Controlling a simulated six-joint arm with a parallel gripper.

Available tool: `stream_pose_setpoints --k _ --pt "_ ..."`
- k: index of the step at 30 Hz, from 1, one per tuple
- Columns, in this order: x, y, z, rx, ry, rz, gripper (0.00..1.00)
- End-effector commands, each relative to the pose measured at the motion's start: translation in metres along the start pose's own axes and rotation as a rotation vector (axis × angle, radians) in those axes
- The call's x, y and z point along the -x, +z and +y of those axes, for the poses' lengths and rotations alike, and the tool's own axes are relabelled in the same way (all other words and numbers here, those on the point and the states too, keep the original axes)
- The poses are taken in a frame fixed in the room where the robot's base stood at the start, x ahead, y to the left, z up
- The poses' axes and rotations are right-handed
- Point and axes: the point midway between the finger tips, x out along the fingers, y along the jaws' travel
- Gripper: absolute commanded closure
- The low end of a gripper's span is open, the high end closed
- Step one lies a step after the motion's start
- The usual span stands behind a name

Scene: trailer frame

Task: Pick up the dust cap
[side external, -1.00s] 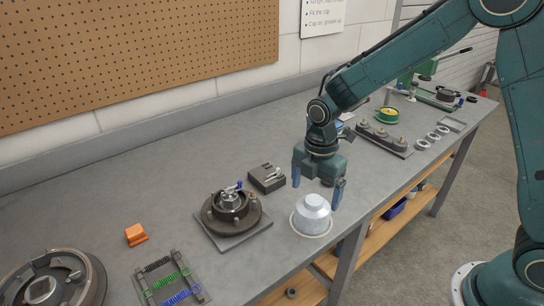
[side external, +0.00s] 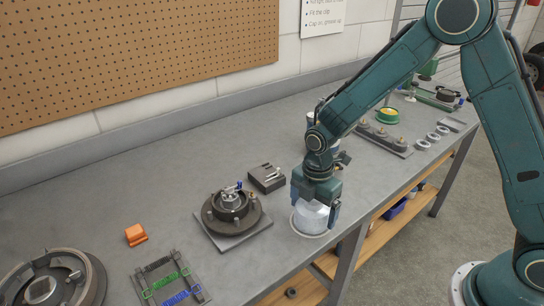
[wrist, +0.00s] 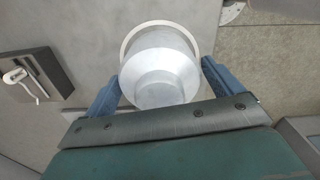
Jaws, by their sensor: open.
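The dust cap (side external: 311,217) is a pale silver, stepped dome standing on a light ring at the bench's front edge. It also shows in the wrist view (wrist: 160,72), its narrower top facing the camera. My gripper (side external: 315,209) is straight over it, pointing down, with the upper part of the cap between the fingers. In the wrist view my gripper (wrist: 160,88) has its blue fingers apart, one on each side of the cap. A gap shows at the left finger; the right finger is close to the cap, and I cannot tell if it touches.
A wheel hub (side external: 231,209) on a grey plate stands left of the cap, with a dark block (side external: 267,178) behind it. An orange piece (side external: 136,235) and a spring tray (side external: 170,281) lie farther left. A part rack (side external: 385,139) is at right.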

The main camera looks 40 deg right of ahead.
Motion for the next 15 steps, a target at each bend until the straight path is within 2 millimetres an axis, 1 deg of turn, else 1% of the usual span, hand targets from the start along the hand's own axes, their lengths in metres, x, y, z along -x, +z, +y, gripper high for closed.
stream_pose_setpoints --k 15 --pt "-0.0014 0.0001 0.0002 0.0 0.001 0.0 0.09"
